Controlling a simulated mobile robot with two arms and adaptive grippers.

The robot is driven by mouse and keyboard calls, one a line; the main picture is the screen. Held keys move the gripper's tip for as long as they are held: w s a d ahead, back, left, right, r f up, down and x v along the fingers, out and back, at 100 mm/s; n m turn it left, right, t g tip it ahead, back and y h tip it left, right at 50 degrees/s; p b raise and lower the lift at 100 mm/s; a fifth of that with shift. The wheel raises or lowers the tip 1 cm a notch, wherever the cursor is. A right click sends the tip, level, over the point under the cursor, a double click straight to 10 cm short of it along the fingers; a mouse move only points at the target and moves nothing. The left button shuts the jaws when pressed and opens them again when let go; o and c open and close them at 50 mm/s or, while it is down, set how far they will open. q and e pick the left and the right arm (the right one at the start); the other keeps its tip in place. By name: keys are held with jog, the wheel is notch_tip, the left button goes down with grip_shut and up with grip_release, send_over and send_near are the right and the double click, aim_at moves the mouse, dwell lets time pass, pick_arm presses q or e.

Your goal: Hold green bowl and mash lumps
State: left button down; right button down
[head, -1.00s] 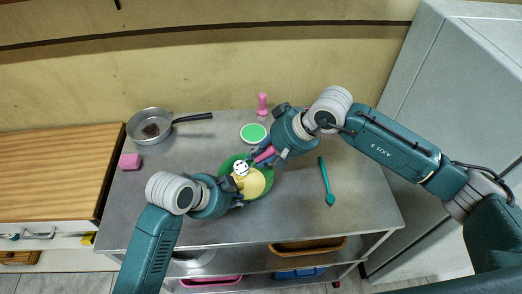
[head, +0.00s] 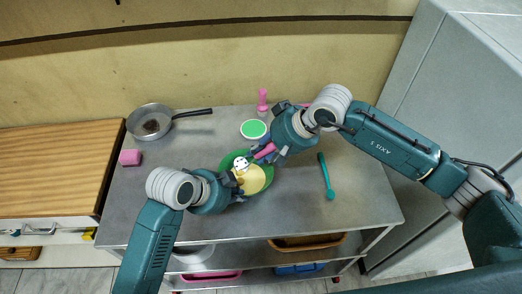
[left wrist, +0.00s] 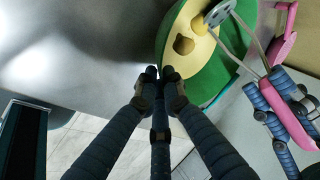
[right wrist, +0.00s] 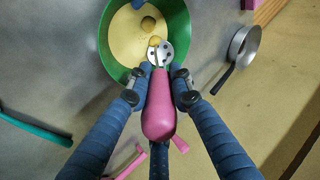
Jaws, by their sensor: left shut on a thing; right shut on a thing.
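The green bowl (head: 229,160) stands at the middle of the metal table, with a pale yellow mash in it. My left gripper (left wrist: 164,72) is shut on the bowl's rim. My right gripper (right wrist: 158,76) is shut on the pink handle of the masher (right wrist: 159,108). The masher's metal head (right wrist: 160,53) is over the mash near the rim; whether it touches the mash is unclear. A brown lump (right wrist: 148,24) and a yellow lump (right wrist: 154,41) show in the mash, the yellow one beside the masher's head.
A pan (head: 150,121) stands at the back left, with a pink block (head: 130,157) in front of it. A green-topped round item (head: 253,129) and a pink upright item (head: 262,99) are behind the bowl. A teal utensil (head: 326,175) lies to the right.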

jog(key=shift+s+a+f, duration=0.1)
jog(key=shift+s+a, duration=0.1)
jog(key=shift+s, duration=1.65)
jog(key=shift+s+a, duration=0.15)
jog(key=shift+s, duration=1.7)
jog(key=shift+w+d+f, duration=0.1)
jog(key=shift+w+d, duration=0.05)
jog(key=shift+w, duration=1.05)
jog(key=shift+w+d+r, duration=0.1)
jog(key=shift+w+d, duration=0.1)
jog(key=shift+w, duration=1.05)
jog(key=shift+w+d+f, duration=0.1)
jog(key=shift+w+d, duration=0.05)
jog(key=shift+w, duration=1.05)
jog(key=shift+a+r, duration=0.1)
jog(key=shift+r, duration=3.15)
jog(key=shift+w+r, duration=0.1)
